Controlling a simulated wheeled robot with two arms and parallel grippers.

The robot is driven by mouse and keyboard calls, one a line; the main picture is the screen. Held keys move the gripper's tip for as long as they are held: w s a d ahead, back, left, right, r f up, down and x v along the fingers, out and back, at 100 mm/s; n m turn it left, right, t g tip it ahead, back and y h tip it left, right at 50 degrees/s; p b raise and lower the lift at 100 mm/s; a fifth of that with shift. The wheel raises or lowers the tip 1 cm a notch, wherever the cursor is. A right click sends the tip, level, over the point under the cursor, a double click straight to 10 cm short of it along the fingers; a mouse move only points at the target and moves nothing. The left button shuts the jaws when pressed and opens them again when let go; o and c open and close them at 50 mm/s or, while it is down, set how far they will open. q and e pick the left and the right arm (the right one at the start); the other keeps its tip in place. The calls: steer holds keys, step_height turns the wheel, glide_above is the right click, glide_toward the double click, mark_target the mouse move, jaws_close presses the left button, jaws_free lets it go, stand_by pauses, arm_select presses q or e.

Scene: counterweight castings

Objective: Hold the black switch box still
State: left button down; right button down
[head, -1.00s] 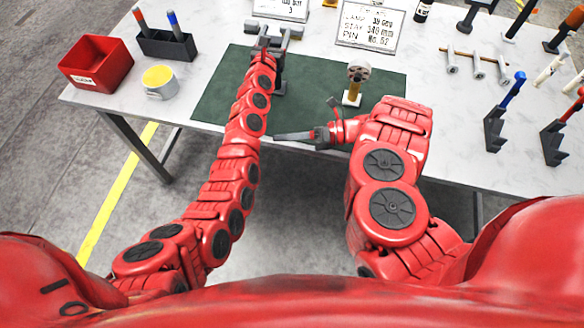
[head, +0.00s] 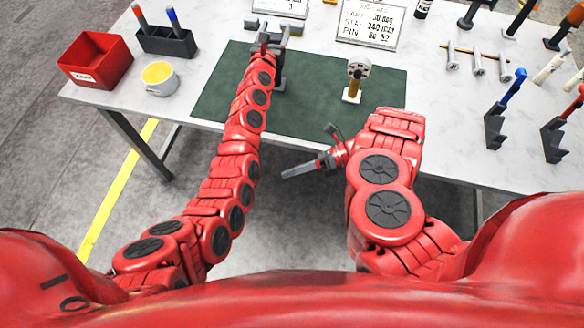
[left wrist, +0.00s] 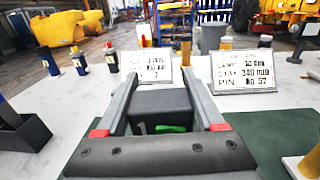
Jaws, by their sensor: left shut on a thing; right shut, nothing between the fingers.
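The black switch box (left wrist: 163,100) sits between the two long fingers of my left gripper (left wrist: 165,88) in the left wrist view, with a bit of green below it. In the head view my left gripper (head: 275,32) is shut on it at the back left of the green mat (head: 320,110). A dark part of the box (head: 280,74) shows beside the wrist; the rest is hidden by the gripper. My right gripper (head: 284,175) is shut and empty, in front of the table's near edge and apart from the box.
A red bin (head: 95,62), a yellow-filled cup (head: 160,80) and a black pen holder (head: 168,42) stand left. A printed sign (head: 370,24) is behind; several tools stand right.

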arm_select(q)
jaws_free()
